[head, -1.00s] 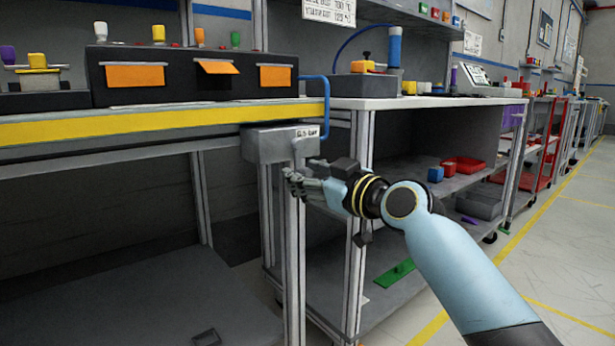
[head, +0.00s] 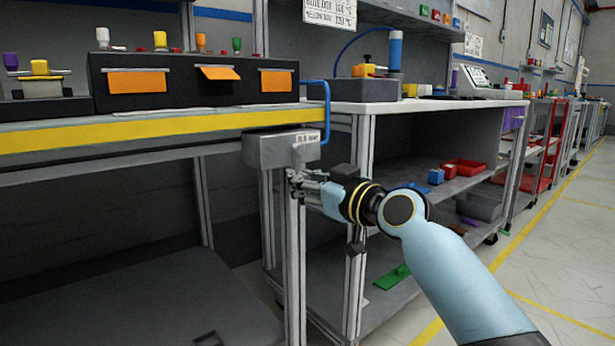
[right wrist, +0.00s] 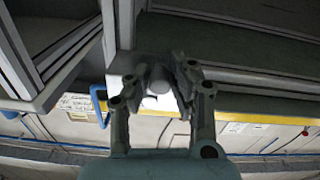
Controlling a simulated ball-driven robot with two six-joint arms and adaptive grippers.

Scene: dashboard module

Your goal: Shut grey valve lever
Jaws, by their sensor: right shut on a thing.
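The grey valve box (head: 283,150) hangs under the yellow-edged bench at its right end, with a small label on its front. Its grey lever (head: 299,156) points down from the front of the box. My right gripper (head: 294,181) is at the lower end of the lever, shut on it; the fingers hide that end. In the right wrist view my right gripper (right wrist: 158,82) has its fingers on both sides of a grey rounded piece of the lever (right wrist: 159,86). My left gripper is not in view.
A blue hose (head: 327,108) loops beside the valve box. A bench leg (head: 293,270) stands just below my gripper. The floor at the right is clear.

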